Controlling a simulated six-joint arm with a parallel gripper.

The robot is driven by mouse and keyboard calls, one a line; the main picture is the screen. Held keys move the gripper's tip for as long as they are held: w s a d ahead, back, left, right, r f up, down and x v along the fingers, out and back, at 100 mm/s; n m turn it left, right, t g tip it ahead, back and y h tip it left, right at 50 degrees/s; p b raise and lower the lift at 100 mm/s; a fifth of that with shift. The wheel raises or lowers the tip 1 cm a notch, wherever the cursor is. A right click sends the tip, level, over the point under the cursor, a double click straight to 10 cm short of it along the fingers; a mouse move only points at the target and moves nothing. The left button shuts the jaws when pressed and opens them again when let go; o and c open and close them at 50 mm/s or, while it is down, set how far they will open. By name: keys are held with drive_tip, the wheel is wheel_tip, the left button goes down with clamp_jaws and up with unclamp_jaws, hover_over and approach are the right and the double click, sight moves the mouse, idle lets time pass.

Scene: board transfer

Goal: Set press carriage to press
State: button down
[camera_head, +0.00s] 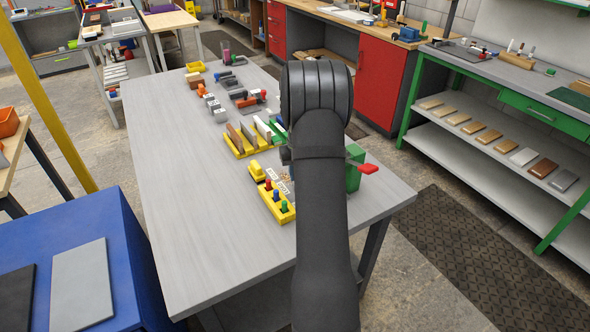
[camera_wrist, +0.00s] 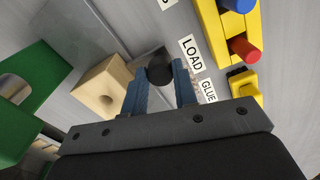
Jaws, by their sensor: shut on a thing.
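In the wrist view, the two blue fingers of my gripper (camera_wrist: 160,86) are shut on a black knob (camera_wrist: 160,66), which I take to be the handle of the press carriage. A pale wooden block with a round hole (camera_wrist: 92,84) is just left of the fingers. The green press frame (camera_wrist: 37,90) is further left; in the head view the green press (camera_head: 353,176) with its red lever (camera_head: 369,168) shows right of my arm. A LOAD label (camera_wrist: 190,53) and a GLUE label (camera_wrist: 208,90) lie right of the fingers. My arm hides the gripper and knob in the head view.
A yellow holder with coloured pegs (camera_head: 284,215) stands left of my arm, with a yellow object (camera_head: 256,170) behind it. A yellow rack of boards (camera_head: 240,150) and several tools stand further back. The grey table's left side (camera_head: 185,200) is clear.

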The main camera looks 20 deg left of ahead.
drive_tip(key=c, duration=1.1)
unclamp_jaws()
drive_tip(key=shift+c, duration=0.2)
wheel_tip(320, 180, up, 18)
drive_tip(key=shift+f, duration=0.25)
